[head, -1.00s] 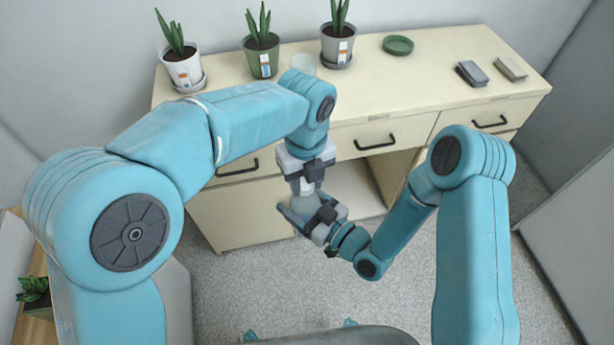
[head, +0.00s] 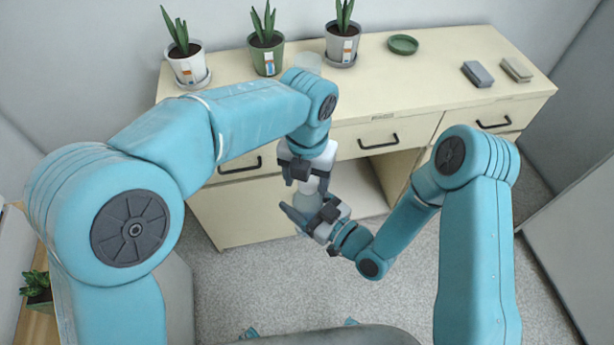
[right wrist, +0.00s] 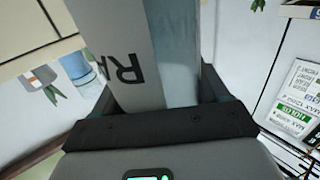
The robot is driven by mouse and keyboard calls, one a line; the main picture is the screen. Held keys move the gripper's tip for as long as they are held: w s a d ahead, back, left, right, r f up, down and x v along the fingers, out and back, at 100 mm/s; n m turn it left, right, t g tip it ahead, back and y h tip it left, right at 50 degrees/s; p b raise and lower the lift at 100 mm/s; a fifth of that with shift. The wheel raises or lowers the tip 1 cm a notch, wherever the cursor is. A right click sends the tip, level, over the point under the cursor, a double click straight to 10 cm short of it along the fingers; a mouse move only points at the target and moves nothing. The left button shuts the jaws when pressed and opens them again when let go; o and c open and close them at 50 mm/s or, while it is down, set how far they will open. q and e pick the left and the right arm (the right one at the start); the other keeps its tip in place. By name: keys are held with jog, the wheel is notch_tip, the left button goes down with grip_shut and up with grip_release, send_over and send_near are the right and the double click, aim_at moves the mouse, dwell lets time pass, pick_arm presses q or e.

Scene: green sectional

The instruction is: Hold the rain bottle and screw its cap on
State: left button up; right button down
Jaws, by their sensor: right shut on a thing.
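The rain bottle is upright, a pale, clear-sided bottle (head: 308,204) in front of the dresser. In the right wrist view its body (right wrist: 182,60) fills the middle, with a white label reading "RA". My right gripper (head: 308,214) is shut around the bottle's body from the lower right; its fingers (right wrist: 170,95) lie on both sides. My left gripper (head: 308,178) points down directly above the bottle, at its top. A whitish piece shows just below the left jaws; I cannot tell whether it is cap or neck. The cap is not clearly visible, and the left jaws' opening is hidden.
A cream dresser (head: 440,85) with black handles stands behind the arms. On it are several potted plants, including a green pot (head: 265,55), a clear cup (head: 308,63), a green saucer (head: 402,44) and two small blocks (head: 478,74). The carpet (head: 260,280) is open.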

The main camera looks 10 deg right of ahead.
pick_arm(q)
jog(key=shift+r, duration=0.1)
jog(key=shift+r, duration=2.15)
jog(key=shift+c, duration=0.2)
